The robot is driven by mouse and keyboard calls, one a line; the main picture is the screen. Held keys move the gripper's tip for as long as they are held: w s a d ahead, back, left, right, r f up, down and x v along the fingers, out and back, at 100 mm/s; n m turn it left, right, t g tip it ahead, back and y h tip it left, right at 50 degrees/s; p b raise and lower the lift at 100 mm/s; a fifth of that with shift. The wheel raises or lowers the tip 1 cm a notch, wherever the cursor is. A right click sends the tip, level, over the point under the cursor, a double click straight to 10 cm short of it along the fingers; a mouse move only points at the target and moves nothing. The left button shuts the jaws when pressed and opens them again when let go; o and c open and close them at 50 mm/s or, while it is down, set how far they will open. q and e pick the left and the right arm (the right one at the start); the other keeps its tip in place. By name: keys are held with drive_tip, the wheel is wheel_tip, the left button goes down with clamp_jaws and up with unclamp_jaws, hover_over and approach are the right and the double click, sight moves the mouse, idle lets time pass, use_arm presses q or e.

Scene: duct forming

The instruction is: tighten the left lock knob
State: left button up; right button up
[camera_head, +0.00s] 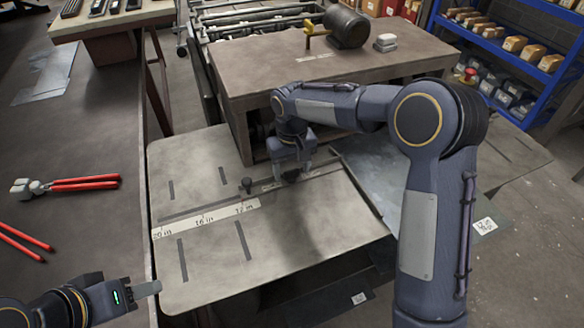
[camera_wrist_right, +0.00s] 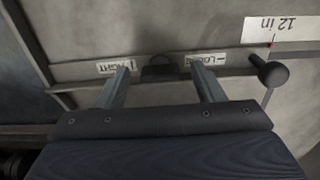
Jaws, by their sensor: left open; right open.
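A dark lock knob (camera_wrist_right: 158,70) sits on the rail (camera_wrist_right: 85,70) of the gauge plate in the right wrist view, between two small white labels, one of which appears to read TIGHT. My right gripper (camera_wrist_right: 161,78) is open, with its fingers on either side of this knob; I cannot tell whether they touch it. In the head view, my right gripper (camera_head: 292,168) hides most of that spot. A round black knob (camera_head: 247,185) on a stem stands to its left near the 12 in mark, also in the right wrist view (camera_wrist_right: 271,73). My left gripper (camera_head: 146,289) is open and empty at the lower left.
The slotted plate (camera_head: 205,275) carries an inch scale (camera_head: 205,218). A brown table (camera_head: 240,65) with a dark motor (camera_head: 346,26) stands behind. Red-handled pliers (camera_head: 68,184) lie on the left bench (camera_head: 85,235). Blue shelves (camera_head: 510,50) are at the right.

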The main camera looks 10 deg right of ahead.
sight(292, 172)
drive_tip(key=shift+f, duration=0.15)
drive_tip(key=c, duration=1)
drive_tip(key=shift+m, duration=0.8)
drive_tip(key=o, duration=1)
drive_tip(key=shift+r+b, duration=0.3)
drive_tip(key=shift+r, duration=3.65)
drive_tip(key=shift+c, duration=0.3)
